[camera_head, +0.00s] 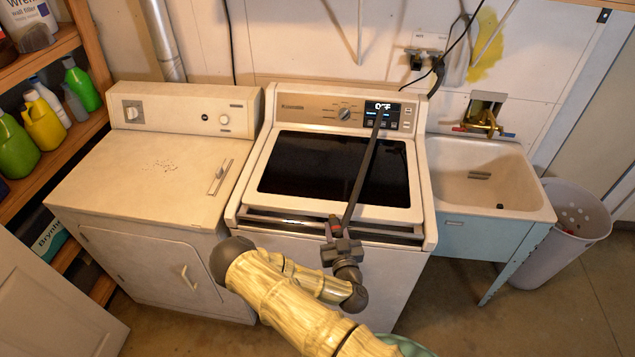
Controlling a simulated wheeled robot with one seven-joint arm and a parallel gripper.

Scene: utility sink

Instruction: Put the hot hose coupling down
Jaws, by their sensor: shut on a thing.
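My gripper (338,232) is in front of the washer's front top edge, near the middle of the view. It is shut on a small red-marked piece, which looks like the hot hose coupling (334,222). Most of the coupling is hidden by the dark fingers.
The washer (423,222) stands between a white dryer (90,192) and a utility sink (538,205) with a brass faucet (483,118). A grey bin (560,255) stands right. Shelves with bottles (42,125) stand left.

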